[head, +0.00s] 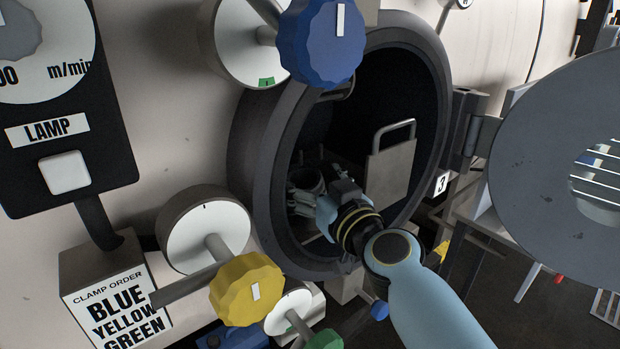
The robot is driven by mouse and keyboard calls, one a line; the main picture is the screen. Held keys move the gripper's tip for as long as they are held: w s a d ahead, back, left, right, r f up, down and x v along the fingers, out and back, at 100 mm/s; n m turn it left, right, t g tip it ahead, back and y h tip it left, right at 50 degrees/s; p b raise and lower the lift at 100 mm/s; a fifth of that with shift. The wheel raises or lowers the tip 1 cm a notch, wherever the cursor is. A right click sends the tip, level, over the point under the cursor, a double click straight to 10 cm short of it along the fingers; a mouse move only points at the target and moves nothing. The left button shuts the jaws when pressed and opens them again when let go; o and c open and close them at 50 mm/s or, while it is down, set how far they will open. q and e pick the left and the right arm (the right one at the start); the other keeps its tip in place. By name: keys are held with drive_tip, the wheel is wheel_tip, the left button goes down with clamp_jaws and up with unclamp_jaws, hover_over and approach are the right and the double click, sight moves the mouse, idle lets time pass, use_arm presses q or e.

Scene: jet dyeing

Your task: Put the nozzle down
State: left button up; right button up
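My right arm reaches from the lower right through the round open port of the machine. My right gripper (302,200) is inside the port, low and left of its middle, small and in shadow. A grey, ring-shaped piece (307,180), which may be the nozzle, shows right at the gripper. I cannot tell whether the fingers are closed on it or only beside it, as the dark interior and my wrist hide the contact. My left gripper is not in view.
The dark port rim (262,165) surrounds my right wrist. A grey plate with a handle (392,170) stands inside, right of the gripper. Blue (320,42), yellow (247,290) and green (324,341) knobs stick out nearby. The round door (540,130) hangs open at right.

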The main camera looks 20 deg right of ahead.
drive_tip(key=shift+d, duration=0.1)
drive_tip(key=s+d+b, duration=0.1)
drive_tip(key=s+b, duration=0.3)
drive_tip(key=s, duration=0.8)
drive_tip(key=shift+d, duration=0.35)
